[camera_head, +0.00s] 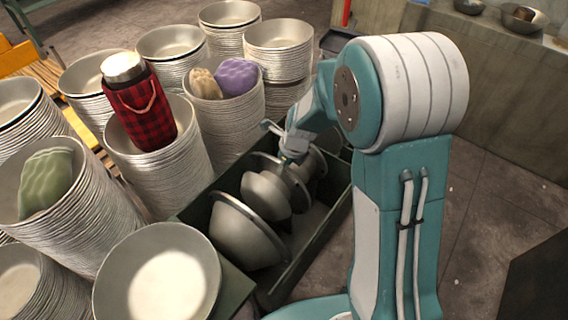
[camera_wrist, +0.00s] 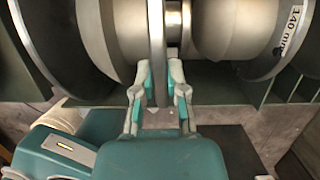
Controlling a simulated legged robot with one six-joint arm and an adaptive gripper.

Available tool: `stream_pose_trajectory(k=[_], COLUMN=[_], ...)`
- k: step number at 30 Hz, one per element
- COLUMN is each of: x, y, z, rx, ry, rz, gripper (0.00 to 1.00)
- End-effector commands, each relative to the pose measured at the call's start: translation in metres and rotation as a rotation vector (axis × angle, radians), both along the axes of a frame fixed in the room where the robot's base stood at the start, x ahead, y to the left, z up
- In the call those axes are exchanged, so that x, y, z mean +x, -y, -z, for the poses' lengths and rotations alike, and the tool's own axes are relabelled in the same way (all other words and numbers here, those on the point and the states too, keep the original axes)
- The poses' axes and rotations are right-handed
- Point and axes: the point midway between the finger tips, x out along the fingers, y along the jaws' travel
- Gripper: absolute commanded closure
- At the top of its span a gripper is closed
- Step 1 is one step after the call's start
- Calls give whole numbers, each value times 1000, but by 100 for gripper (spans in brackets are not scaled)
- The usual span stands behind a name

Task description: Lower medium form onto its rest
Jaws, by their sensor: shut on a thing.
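The medium form is a grey metal dome with a thin round flange. It shows in the middle of the dark green crate in the head view (camera_head: 264,194). In the wrist view its flange (camera_wrist: 156,28) stands edge-on between the fingers. My gripper (camera_head: 291,153) reaches down over the crate from above. In the wrist view my gripper (camera_wrist: 158,78) is shut on the flange, one finger on each side. The form's axis lies roughly level. Its underside and any rest beneath it are hidden, so I cannot tell whether it touches.
A larger form (camera_head: 238,232) lies at the crate's near end, another toward the far end. A disc marked "140 mm" (camera_wrist: 283,50) stands close at right in the wrist view. The dark green crate (camera_head: 337,213) has raised walls. Stacks of metal bowls (camera_head: 170,160) crowd the left.

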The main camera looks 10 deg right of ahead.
Motion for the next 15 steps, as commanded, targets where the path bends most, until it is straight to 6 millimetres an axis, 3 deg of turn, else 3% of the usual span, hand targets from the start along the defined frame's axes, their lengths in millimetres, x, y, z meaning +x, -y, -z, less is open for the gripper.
stream_pose_trajectory(k=[15], x=[1], y=[0], z=[11], rx=[1], ry=[2], rz=[0], gripper=[100])
